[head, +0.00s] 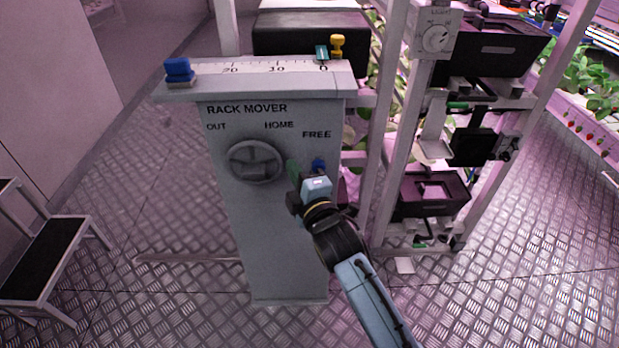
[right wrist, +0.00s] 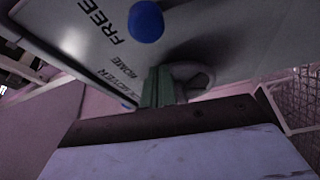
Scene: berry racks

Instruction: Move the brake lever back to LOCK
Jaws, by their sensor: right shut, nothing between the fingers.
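The brake lever's blue knob (head: 318,165) shows on the front of the grey rack mover post (head: 270,230), just below the word FREE. My right gripper (head: 292,168) is in front of the post, between the handwheel and the blue knob, partly covering the lever area. In the right wrist view the blue knob (right wrist: 146,20) is a round ball, apart from the green fingers (right wrist: 158,88). The fingers are together with nothing between them. No LOCK label can be seen; the area below the knob is hidden by my gripper and wrist. My left gripper is not in view.
A round handwheel (head: 255,162) sits left of my gripper. On top of the post is a scale (head: 270,68) with a teal pointer (head: 322,52) near 0 and a blue block (head: 178,70) at the left end. Rack uprights stand right; a step stool (head: 45,255) stands left.

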